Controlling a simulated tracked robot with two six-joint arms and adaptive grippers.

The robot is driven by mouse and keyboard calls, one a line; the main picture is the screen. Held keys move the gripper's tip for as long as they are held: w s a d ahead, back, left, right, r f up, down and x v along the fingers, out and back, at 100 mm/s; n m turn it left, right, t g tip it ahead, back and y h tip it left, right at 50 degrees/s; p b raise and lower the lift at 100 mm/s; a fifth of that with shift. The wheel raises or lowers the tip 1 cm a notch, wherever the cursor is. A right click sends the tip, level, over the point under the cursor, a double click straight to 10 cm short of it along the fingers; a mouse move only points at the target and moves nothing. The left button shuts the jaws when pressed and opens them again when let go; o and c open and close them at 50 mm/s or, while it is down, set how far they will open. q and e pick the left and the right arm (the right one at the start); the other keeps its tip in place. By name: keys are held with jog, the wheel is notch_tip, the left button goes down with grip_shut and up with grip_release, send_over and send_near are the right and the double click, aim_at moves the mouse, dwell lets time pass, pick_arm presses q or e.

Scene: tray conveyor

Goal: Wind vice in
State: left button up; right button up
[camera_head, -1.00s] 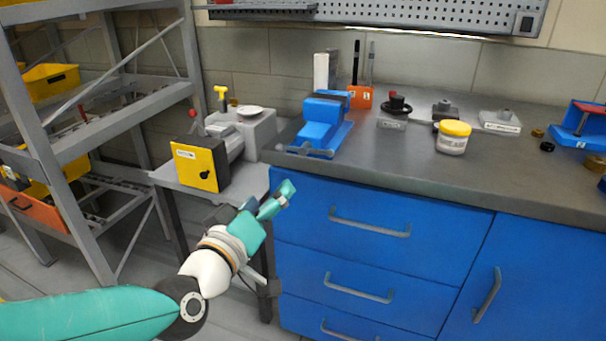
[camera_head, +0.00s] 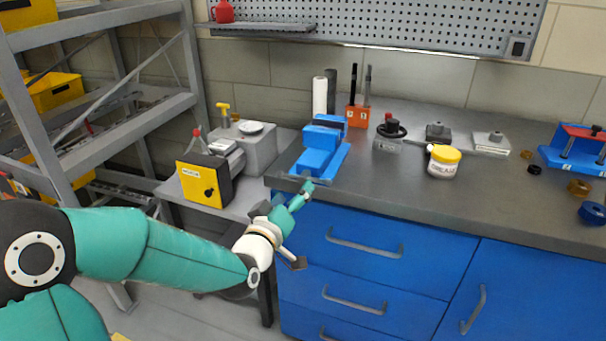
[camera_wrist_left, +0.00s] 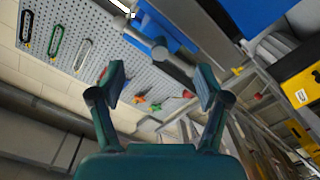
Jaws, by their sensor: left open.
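The blue vice (camera_head: 321,150) stands on the left end of the grey worktop in the head view. In the left wrist view its blue body (camera_wrist_left: 172,38) is at the top, with a grey handle bar (camera_wrist_left: 178,62) crossing in front of it. My left gripper (camera_head: 304,192) is at the worktop's front edge, just below the handle end of the vice. In the left wrist view the left gripper (camera_wrist_left: 160,82) has its fingers spread, with the handle bar beyond and between the tips. I cannot tell whether they touch. The right gripper is not in view.
A grease tub (camera_head: 443,170) and an orange holder (camera_head: 358,116) stand on the worktop (camera_head: 400,196). A grey machine with a yellow front panel (camera_head: 198,184) stands left of the vice. Blue drawers (camera_head: 375,238) lie below the worktop. Grey shelving (camera_head: 120,128) is at the left.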

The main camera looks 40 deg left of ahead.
aim_at(302, 181)
pick_arm(q)
jog(key=shift+x, duration=2.8)
jog(key=shift+s, duration=0.1)
